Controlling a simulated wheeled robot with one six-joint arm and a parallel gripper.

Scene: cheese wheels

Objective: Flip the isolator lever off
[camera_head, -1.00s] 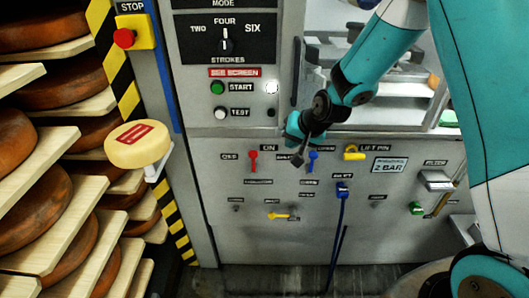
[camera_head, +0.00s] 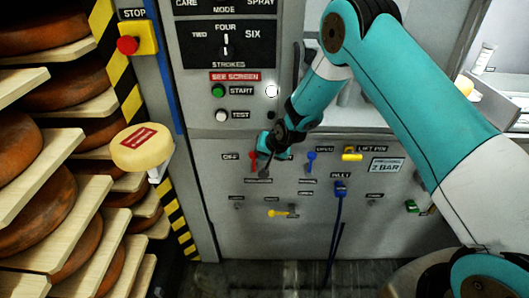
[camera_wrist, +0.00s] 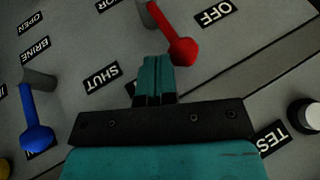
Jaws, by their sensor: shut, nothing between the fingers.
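The red lever (camera_head: 252,157) is on the grey lower panel, beside the OFF label (camera_head: 230,157). My arm partly covers it in the head view. In the wrist view the red lever (camera_wrist: 172,32) shows its round knob close to the OFF label (camera_wrist: 214,13). My gripper (camera_head: 263,170) is at the panel beside the lever. In the wrist view my gripper (camera_wrist: 155,62) is shut and empty, its tips just short of the red knob. I cannot tell whether they touch it.
A blue lever (camera_head: 311,158) is to the right, with a yellow handle (camera_head: 352,157) beyond it. A yellow lever (camera_head: 278,213) and a blue hose (camera_head: 340,200) are lower. A cheese wheel (camera_head: 140,147) stands at the left, near the shelves.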

